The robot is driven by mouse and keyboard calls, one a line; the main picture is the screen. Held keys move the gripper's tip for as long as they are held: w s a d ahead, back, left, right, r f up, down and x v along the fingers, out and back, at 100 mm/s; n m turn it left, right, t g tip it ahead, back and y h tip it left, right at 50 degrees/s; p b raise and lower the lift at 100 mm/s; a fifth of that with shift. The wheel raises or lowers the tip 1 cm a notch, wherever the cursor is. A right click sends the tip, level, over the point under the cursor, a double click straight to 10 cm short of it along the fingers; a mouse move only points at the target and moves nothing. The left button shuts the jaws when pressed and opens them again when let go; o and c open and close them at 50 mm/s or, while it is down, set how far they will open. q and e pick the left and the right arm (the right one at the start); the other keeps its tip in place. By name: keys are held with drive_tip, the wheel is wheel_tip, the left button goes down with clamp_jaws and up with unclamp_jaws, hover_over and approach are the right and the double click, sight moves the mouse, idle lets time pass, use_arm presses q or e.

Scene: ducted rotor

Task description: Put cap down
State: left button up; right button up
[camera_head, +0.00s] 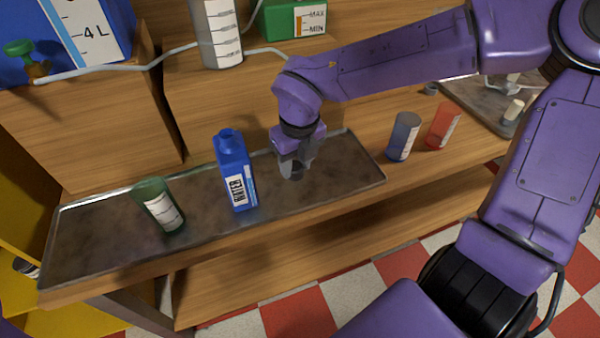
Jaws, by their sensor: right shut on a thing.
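My right gripper (295,168) points down over the right part of the metal tray (335,172). It is shut on a small dark grey piece, which looks like the cap (291,173) and is partly hidden by the fingers. The piece is close to the tray surface; I cannot tell whether it touches. A blue water bottle (236,172) with a white label stands upright on the tray, left of the gripper and apart from it. My left gripper is out of view.
A green cup (158,204) stands on the tray's left part. A grey-blue cup (404,136) and a red cup (443,126) stand on the wooden bench right of the tray. Containers and a pale tube (120,70) are behind. Bare tray lies between bottle and gripper.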

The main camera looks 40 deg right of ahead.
hover_over(299, 183)
drive_tip(key=f, duration=0.5)
drive_tip(key=shift+s+d, duration=0.1)
drive_tip(key=shift+s, duration=0.15)
wheel_tip(299, 183, down, 3)
drive_tip(key=shift+r, duration=0.2)
drive_tip(key=shift+f, duration=0.1)
drive_tip(key=o, duration=1)
